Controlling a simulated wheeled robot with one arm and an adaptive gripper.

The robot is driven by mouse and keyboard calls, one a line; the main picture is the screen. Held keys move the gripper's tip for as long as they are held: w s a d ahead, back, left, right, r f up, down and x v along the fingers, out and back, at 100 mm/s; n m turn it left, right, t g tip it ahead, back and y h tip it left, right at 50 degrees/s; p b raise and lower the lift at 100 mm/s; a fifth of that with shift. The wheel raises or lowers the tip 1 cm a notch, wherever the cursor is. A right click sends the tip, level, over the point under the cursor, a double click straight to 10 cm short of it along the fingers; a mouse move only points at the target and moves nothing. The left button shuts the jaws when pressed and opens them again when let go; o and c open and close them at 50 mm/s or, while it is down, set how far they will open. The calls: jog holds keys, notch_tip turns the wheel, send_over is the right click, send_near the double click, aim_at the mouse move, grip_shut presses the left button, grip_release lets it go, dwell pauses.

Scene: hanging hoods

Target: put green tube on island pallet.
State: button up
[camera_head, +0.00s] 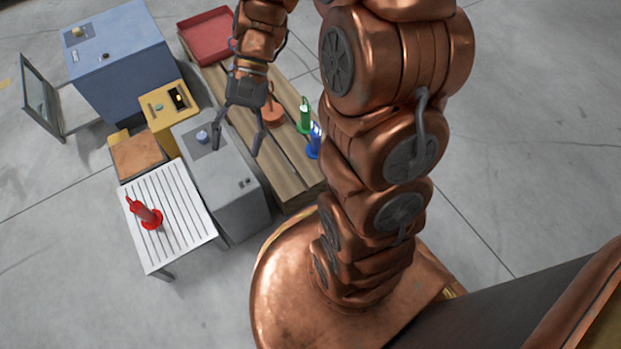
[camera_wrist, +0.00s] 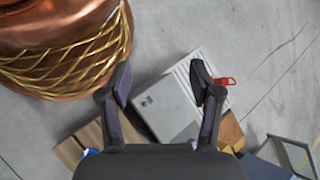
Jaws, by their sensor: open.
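The green tube (camera_head: 304,117) stands upright on a wooden slatted surface (camera_head: 283,172), which looks like a pallet, near its right edge. I cannot tell whether this is the island pallet. My gripper (camera_head: 237,148) is open and empty, pointing down above the grey cabinet, to the left of the green tube and apart from it. In the wrist view my open gripper (camera_wrist: 161,76) has the grey cabinet and slatted table beyond its fingers. The green tube does not show there.
A blue tube (camera_head: 314,142) stands close beside the green one, with an orange-brown round object (camera_head: 271,114) to their left. A red tube (camera_head: 148,215) is on the white slatted table (camera_head: 180,231). A red tray (camera_head: 208,36), grey cabinet (camera_head: 240,205) and blue cabinet (camera_head: 127,72) stand around.

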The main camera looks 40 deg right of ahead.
jog(key=s+d+n+h, duration=0.2)
jog(key=s+n+h, duration=0.1)
jog(key=s, duration=0.5)
jog(key=s+d+r+n+t+h, duration=0.1)
jog(key=s+d+n+h, duration=0.2)
jog(key=s, duration=0.5)
jog(key=shift+r+t+h, duration=0.3)
jog(key=shift+h, duration=0.5)
